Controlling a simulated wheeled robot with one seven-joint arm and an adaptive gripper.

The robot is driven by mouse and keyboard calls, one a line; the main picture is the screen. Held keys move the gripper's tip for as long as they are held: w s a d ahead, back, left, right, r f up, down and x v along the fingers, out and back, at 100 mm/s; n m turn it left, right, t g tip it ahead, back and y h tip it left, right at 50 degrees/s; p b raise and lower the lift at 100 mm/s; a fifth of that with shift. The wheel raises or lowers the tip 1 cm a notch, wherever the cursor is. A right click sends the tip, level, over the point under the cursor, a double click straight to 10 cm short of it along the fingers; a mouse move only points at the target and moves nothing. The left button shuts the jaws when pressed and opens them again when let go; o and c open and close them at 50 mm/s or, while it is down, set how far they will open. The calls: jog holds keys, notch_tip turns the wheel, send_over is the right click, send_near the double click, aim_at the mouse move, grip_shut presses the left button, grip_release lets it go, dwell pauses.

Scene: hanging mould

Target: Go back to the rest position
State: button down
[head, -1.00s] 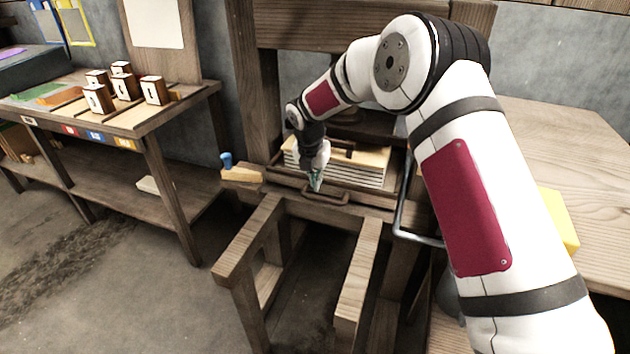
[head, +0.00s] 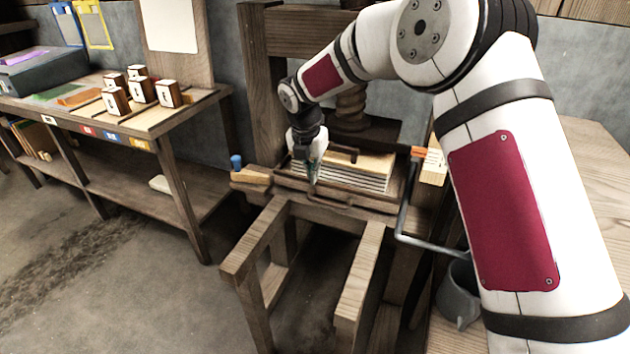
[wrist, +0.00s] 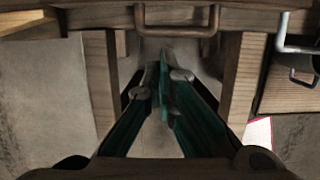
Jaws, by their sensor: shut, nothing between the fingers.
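My gripper (head: 314,178) is at the front edge of the wooden press, beside the stack of pale sheets. In the wrist view the green fingers of my gripper (wrist: 164,60) are together with nothing between them. They point toward a brown metal handle (wrist: 177,30) on the tray's front edge. The handle also shows in the head view (head: 335,203), just below the fingertips. I cannot tell whether the fingers touch anything.
The pale stack with a dark-handled board (head: 352,172) lies in the press bed. A bent metal bar (head: 405,225) and a grey pot (head: 460,295) are at right. Wooden rails (head: 257,240) jut forward. A bench (head: 140,125) with several small white-faced blocks stands left, above open floor.

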jog(key=s+d+r+m+h, duration=0.1)
jog(key=s+d+r+m, duration=0.7)
jog(key=s+r, duration=0.25)
jog(key=s+d+r+m, duration=0.8)
jog(key=s+d+r, duration=0.1)
jog(key=s, duration=0.2)
jog(key=s+d+f+m+g+y, duration=0.1)
jog(key=s+d+f+m, duration=0.15)
jog(key=s+m, duration=0.8)
jog(key=s+d+f+m+y, duration=0.1)
jog(key=s+d+m, duration=0.35)
jog(key=s, duration=1.15)
notch_tip(320, 180, up, 17)
jog(key=a+m+t+p, duration=0.1)
jog(key=t+p, duration=0.1)
jog(key=p, duration=1.3)
jog(key=shift+s+a+t, duration=0.25)
jog(key=shift+a+t, duration=0.05)
jog(key=shift+a, duration=0.1)
